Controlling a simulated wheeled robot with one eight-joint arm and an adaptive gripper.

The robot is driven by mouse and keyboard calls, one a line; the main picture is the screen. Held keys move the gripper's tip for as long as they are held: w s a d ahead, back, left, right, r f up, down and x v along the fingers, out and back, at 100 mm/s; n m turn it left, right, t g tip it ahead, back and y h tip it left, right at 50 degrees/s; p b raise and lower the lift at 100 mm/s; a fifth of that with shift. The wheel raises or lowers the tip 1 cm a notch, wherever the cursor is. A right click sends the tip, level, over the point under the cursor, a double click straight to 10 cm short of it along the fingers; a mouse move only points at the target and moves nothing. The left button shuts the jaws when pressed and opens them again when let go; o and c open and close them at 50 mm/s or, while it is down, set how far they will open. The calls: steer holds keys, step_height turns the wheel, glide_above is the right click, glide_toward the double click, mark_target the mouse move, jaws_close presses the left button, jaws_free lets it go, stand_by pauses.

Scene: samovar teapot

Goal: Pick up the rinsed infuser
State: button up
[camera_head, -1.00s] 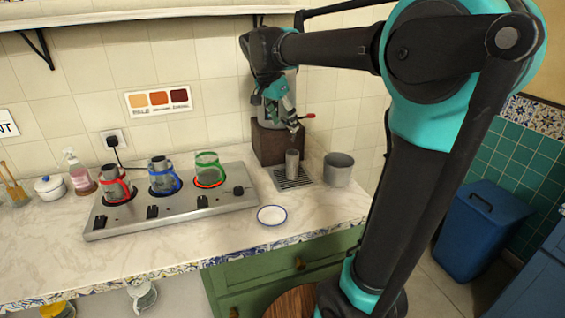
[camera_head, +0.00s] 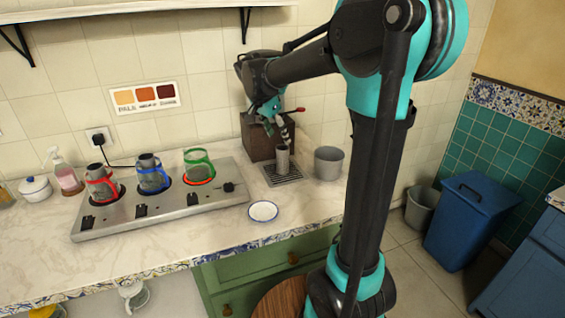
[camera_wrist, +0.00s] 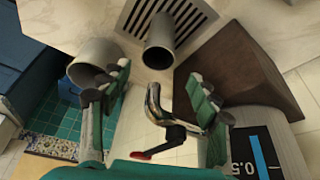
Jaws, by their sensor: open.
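A grey metal cylinder, seemingly the infuser (camera_head: 283,160), stands upright on a slotted drip grate (camera_head: 285,180). Its open end shows at the top of the wrist view (camera_wrist: 160,43). My gripper (camera_head: 286,126) is open and empty, just above the cylinder and apart from it. In the wrist view my fingers (camera_wrist: 159,86) are spread, with the cylinder beyond the gap between them. A shiny tap (camera_wrist: 157,103) with a red-tipped lever shows between the fingers. My arm hides most of the samovar in the head view.
A brown wooden base (camera_head: 256,140) stands close beside the grate, and a grey pot (camera_head: 328,163) on its other side. A steel warmer (camera_head: 150,212) holds red, blue and green banded glasses. A white saucer (camera_head: 263,211) lies in front. Counter space at front left is clear.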

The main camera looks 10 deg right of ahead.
glide_above(283, 160)
steer(key=w, duration=0.2)
steer(key=shift+a+f, duration=0.1)
steer(key=shift+f, duration=2.45)
jaws_close()
steer(key=shift+r, duration=0.2)
